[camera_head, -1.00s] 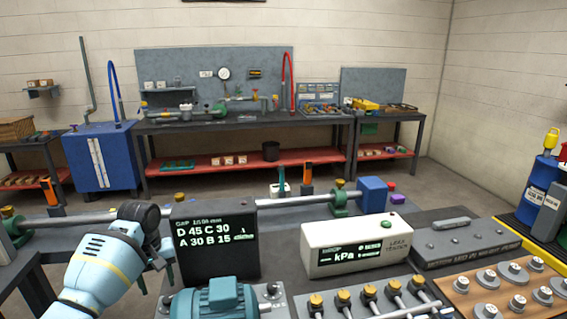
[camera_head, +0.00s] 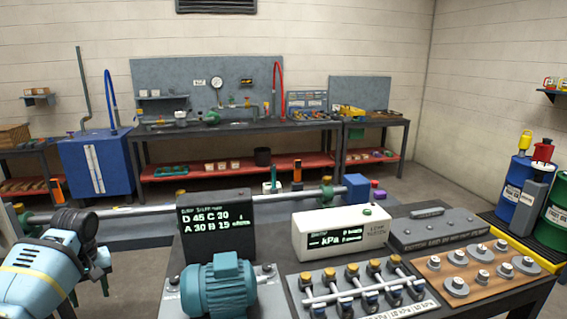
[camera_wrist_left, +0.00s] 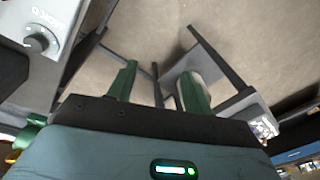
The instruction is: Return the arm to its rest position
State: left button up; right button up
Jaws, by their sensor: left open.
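My left arm, light blue with a yellow band, comes in at the lower left of the head view, with the left gripper (camera_head: 98,270) partly hidden at its end. It is beside the workbench, left of the dark display box (camera_head: 217,226) and the teal motor (camera_head: 217,287). In the left wrist view the two green fingers of the left gripper (camera_wrist_left: 156,82) are spread apart with nothing between them. Floor and dark table legs show beyond the fingers. My right gripper is not in view.
The bench holds a white kPa tester (camera_head: 340,231), a valve manifold (camera_head: 358,290), a grey box (camera_head: 437,229) and a wooden board of round weights (camera_head: 470,268). A long horizontal shaft (camera_head: 120,212) lies behind. Drums (camera_head: 517,185) stand at right.

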pick_arm(q)
jog(key=s+f+m+t+y, duration=0.1)
jog(key=s+f+m, duration=0.15)
jog(key=f, duration=0.55)
jog(key=s+f+m+t+y, duration=0.1)
jog(key=s+f+m+t, duration=0.15)
jog(key=f, duration=0.45)
jog(key=s+d+f+m+t+h, duration=0.15)
jog(key=s+d+f+m, duration=0.3)
jog(key=s+f, duration=0.6)
jog(key=s+d+r+m+t+h, duration=0.1)
jog(key=s+d+m+t+h, duration=0.15)
jog(key=s+d, duration=0.45)
jog(key=s+d+m+t+h, duration=0.1)
jog(key=s+d+m+t, duration=0.2)
jog(key=s, duration=0.8)
jog(key=d+n, duration=0.4)
jog(key=d, duration=0.7)
jog(key=shift+d+f+g, duration=0.2)
jog(key=shift+d+g, duration=0.15)
jog(key=shift+d, duration=0.05)
